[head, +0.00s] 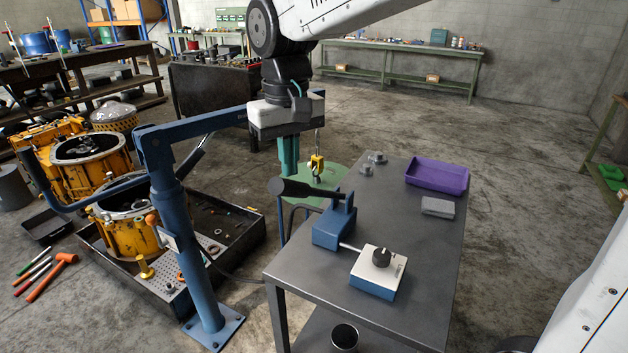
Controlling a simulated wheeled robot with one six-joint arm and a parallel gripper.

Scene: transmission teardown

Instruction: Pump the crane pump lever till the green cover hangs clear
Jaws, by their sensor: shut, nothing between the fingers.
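My gripper (289,172) points down, its teal fingers shut and empty, just above and behind the black pump lever (298,189) in the picture. I cannot tell whether they touch. The lever lies nearly level, its thick grip end to the left, on the blue pump block (333,228) on the grey table. The blue crane (178,235) stands left of the table; its boom passes behind my wrist. Its yellow hook (317,165) hangs over the round green cover (335,178). The lever and my fingers hide part of the cover; its underside and any gap below are hidden.
A rod joins the pump to a white-and-blue box with a black knob (381,257). The table (410,225) also holds a purple tray (437,171), a grey block (438,207) and small metal parts (377,158). A yellow housing (130,236) sits in a black tray left.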

